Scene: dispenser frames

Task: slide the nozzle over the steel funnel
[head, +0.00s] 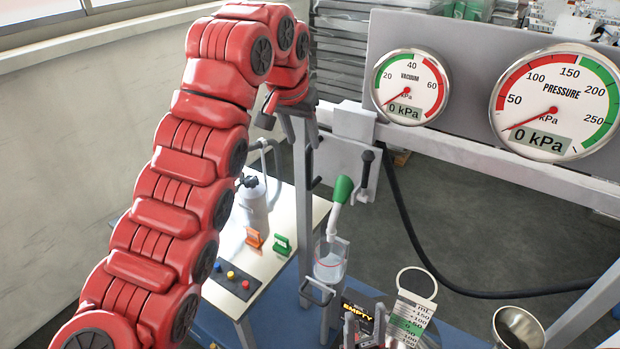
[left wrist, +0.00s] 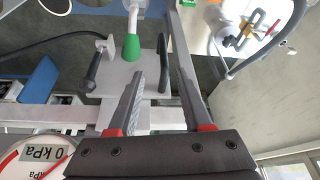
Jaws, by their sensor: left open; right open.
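The white nozzle (head: 333,222) with a green grip (head: 343,189) stands tilted above a clear beaker (head: 329,266). The green grip also shows in the left wrist view (left wrist: 131,47), left of and beyond the fingertips. The steel funnel (head: 519,327) is at the lower right of the head view, well to the right of the nozzle and partly cut off by the bottom edge. My left gripper (head: 298,132) is open and empty, up and left of the green grip and apart from it.
Vacuum (head: 411,87) and pressure (head: 555,102) gauges sit on a grey panel at the upper right. A black-knobbed lever (head: 366,170) stands near the green grip. A grey post is beside my left gripper. A bench (head: 222,292) holds a bottle and colored clips. A black hose runs behind.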

